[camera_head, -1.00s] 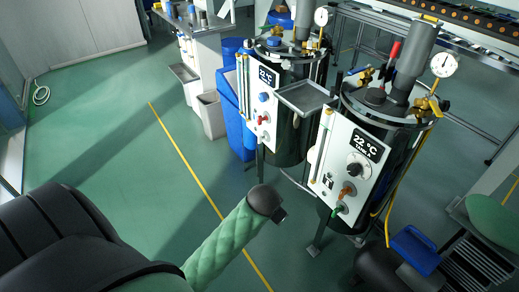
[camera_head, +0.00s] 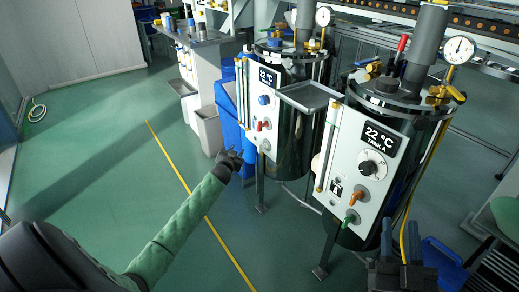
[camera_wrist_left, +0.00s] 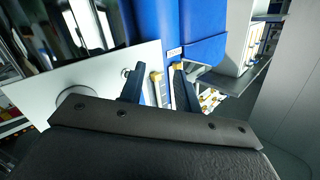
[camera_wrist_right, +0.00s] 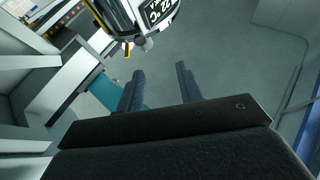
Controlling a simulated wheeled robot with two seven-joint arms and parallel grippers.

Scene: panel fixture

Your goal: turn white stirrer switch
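The near tank's white panel (camera_head: 345,150) has a "22 °C TANK A" display and a round dial (camera_head: 372,168) with a dark-and-white face. Orange (camera_head: 356,196) and green (camera_head: 349,218) handles sit below it. I cannot tell which control is the white stirrer switch. My left gripper (camera_head: 234,155) is open and empty, left of the far panel's lower edge and apart from it; its parted fingers show in the left wrist view (camera_wrist_left: 158,82). My right gripper (camera_head: 402,240) is open and empty, right of the near panel's bottom.
A metal tray (camera_head: 307,96) sticks out between the tanks. A blue bin (camera_head: 230,110) and a workbench (camera_head: 200,40) stand behind my left gripper. A yellow hose (camera_head: 408,210) hangs beside the near tank.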

